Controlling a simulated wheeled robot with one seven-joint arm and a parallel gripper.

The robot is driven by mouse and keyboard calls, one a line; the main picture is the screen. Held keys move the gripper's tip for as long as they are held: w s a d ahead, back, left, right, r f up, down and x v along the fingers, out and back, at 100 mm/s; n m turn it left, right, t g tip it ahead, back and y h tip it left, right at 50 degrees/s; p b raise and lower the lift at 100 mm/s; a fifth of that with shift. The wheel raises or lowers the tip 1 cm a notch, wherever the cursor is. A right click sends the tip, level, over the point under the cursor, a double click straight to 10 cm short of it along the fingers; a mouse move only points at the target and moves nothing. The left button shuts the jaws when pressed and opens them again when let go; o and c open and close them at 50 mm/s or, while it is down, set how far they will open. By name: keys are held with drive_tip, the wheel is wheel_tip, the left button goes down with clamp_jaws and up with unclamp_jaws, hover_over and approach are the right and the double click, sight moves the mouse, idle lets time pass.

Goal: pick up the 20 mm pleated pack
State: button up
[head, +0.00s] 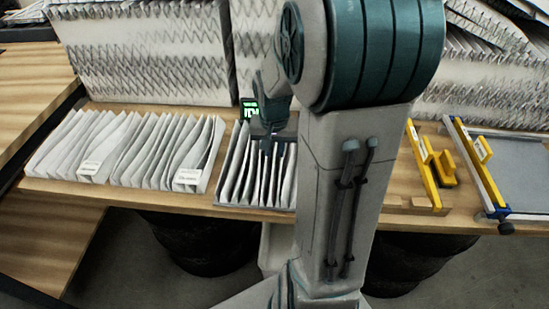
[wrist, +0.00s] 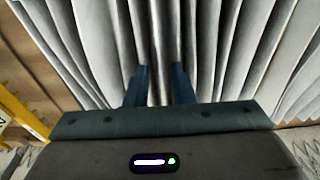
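A row of white pleated packs lies on the wooden bench in the head view. The left pack (head: 75,140) and the one beside it (head: 165,148) carry small white labels too small to read. A third pleated pack (head: 235,165) lies right of them, partly hidden by my arm. I cannot tell by sight which one is 20 mm. My gripper (head: 267,145) points down at the third pack. In the wrist view its two dark fingers (wrist: 161,84) reach in among the white pleats (wrist: 215,45), with pleat material between them. Whether they pinch it is not clear.
Large pleated filter panels (head: 145,55) stand upright behind the packs. A yellow-handled fixture (head: 425,165) and a blue-and-yellow framed tray (head: 515,170) lie to the right. Black round objects (head: 195,240) are below the bench.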

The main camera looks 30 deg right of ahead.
drive_tip(key=shift+w+d+f, duration=0.1)
drive_tip(key=shift+w+f, duration=0.05)
drive_tip(key=shift+f, duration=1)
clamp_jaws()
